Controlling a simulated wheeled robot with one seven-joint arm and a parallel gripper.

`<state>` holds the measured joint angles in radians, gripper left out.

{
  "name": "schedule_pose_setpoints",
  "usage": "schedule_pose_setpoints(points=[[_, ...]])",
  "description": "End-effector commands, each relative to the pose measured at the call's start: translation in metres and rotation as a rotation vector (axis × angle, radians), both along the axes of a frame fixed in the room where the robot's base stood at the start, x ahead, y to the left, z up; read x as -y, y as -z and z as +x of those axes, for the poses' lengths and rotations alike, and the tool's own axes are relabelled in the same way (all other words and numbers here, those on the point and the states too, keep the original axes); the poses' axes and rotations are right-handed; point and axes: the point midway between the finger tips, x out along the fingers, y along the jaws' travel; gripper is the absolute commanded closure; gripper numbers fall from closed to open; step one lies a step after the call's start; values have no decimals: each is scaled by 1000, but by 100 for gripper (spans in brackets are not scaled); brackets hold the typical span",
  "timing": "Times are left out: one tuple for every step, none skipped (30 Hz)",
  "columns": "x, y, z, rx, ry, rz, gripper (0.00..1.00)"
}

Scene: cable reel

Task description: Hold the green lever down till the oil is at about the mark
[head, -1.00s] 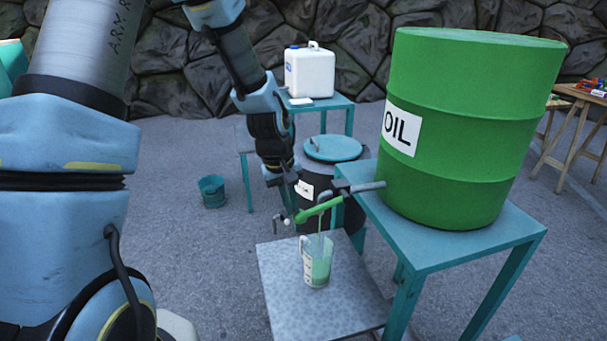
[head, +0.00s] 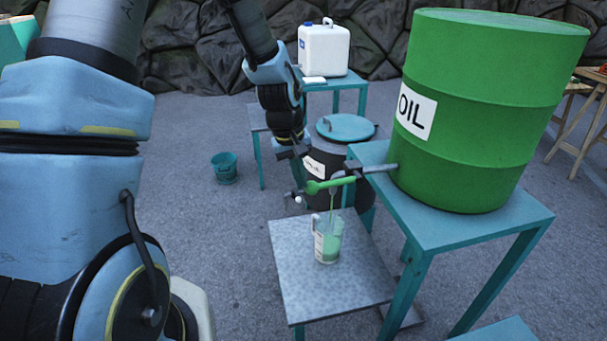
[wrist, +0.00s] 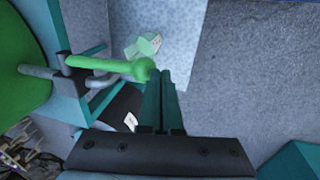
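The green lever (head: 332,185) sits on the tap of the green oil drum (head: 480,115) and is close to level, tilted slightly down at its knob. It also shows in the wrist view (wrist: 105,66). My gripper (head: 300,195) is at the knob end. In the wrist view its fingers (wrist: 166,75) are together with nothing seen between them, beside the knob; touch is unclear. A thin green stream runs into a clear jug (head: 328,240) under the tap. Green oil stands in the jug's lower part; the mark is too small to read.
The jug stands on a low grey metal table (head: 290,275). The drum stands on a teal table (head: 455,240). Behind are a black barrel with a teal lid (head: 345,128), a white canister (head: 325,50) and a teal bucket (head: 224,168). Floor at left is open.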

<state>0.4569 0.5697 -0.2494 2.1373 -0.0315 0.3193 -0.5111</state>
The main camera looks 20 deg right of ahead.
Motion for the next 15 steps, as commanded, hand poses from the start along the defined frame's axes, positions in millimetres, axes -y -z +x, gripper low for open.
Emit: schedule_pose_setpoints(points=[[1,-19,3,3,-1,-1,100],[-1,-20,4,6,-1,-4,100],[-5,-24,5,9,-1,-5,100],[-7,-30,6,11,-2,-5,100],[-10,-35,6,10,-3,-6,100],[-12,-43,6,12,-2,-8,100],[-15,-49,6,11,-2,-7,100],[-17,-55,6,12,-2,-8,100],[-20,-62,6,12,-2,-7,100],[-22,-67,6,12,-1,-8,100],[-24,-73,6,12,-1,-8,100],[-27,-78,6,12,-2,-8,100],[-29,-83,6,12,-2,-8,100],[-30,-86,6,12,-2,-8,100],[-32,-91,6,12,0,-6,100]])
